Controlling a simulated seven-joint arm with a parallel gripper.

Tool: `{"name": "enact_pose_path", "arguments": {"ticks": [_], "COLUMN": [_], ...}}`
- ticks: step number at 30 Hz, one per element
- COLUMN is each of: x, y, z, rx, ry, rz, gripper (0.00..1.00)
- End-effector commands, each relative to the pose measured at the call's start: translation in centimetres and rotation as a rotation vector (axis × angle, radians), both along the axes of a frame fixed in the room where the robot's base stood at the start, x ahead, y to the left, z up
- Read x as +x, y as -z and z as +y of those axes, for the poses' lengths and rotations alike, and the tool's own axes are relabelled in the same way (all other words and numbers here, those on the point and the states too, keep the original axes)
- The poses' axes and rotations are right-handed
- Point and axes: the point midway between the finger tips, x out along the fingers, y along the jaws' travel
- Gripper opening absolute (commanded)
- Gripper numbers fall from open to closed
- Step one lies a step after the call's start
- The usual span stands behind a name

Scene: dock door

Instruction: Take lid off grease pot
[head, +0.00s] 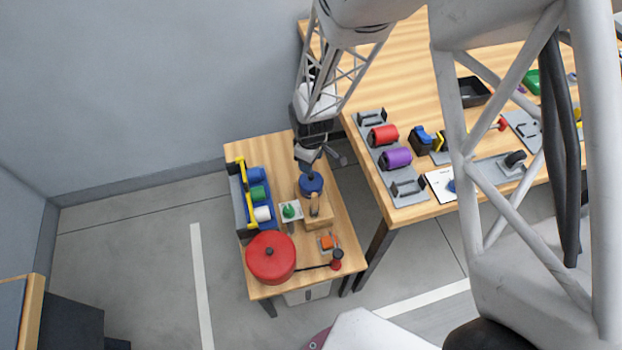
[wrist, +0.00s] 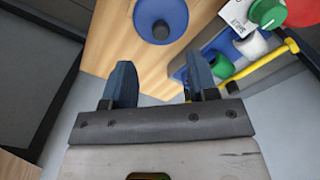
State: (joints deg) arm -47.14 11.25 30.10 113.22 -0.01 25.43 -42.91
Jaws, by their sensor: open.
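A round blue lid (head: 311,183) with a dark knob sits on a small wooden-looking stand or pot on the small table; it also shows at the top of the wrist view (wrist: 150,12). A larger round red lid or pot (head: 268,262) with a dark knob stands at the table's front left. I cannot tell from a label which is the grease pot. My gripper (head: 322,162) is open and empty, close to the blue lid on its far side. In the wrist view its two fingers (wrist: 160,84) are apart with the knob ahead of them, not between them.
A blue bin with a yellow bar (head: 248,198) holds several rolls left of the blue lid. A card with a green knob (head: 289,211) lies between. An orange button (head: 327,242) and a red-black handle (head: 337,260) are at front right. A larger workbench (head: 405,70) stands right.

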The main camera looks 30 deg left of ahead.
Motion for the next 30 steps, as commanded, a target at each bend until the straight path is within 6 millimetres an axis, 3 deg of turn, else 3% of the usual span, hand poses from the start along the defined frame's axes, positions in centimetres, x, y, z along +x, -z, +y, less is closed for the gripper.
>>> {"name": "enact_pose_path", "arguments": {"ticks": [9, 23, 30], "x": [0.0, 0.0, -0.1], "y": [2.1, 2.6, 4.0], "z": [0.0, 0.0, -0.1], "rx": [-0.001, 0.000, -0.002], "ry": [0.001, 0.001, 0.001], "rz": [0.001, 0.000, 0.002], "gripper": [0.53, 0.53, 0.53]}}
